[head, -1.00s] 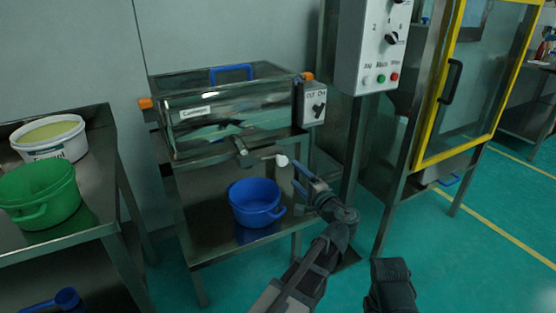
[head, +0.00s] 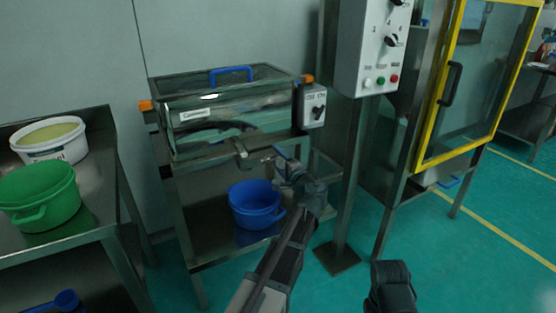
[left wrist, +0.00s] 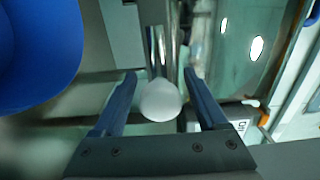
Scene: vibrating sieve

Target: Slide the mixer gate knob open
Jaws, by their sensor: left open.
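The steel mixer (head: 215,112) stands on its frame, with a gate outlet (head: 241,148) low on its front. In the left wrist view the white, rounded gate knob (left wrist: 161,101) sits at the end of a metal rod (left wrist: 158,45). My left gripper (head: 277,158) is at the knob, which it mostly hides in the head view. In the left wrist view the left gripper (left wrist: 160,88) is open, with a blue finger on each side of the knob. A gap shows on both sides.
A blue bucket (head: 254,203) stands on the shelf below the outlet and shows close at left in the wrist view (left wrist: 38,45). A switch box (head: 312,105) is right of the mixer. A control panel post (head: 350,170) stands further right. Green and white buckets are on the left table.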

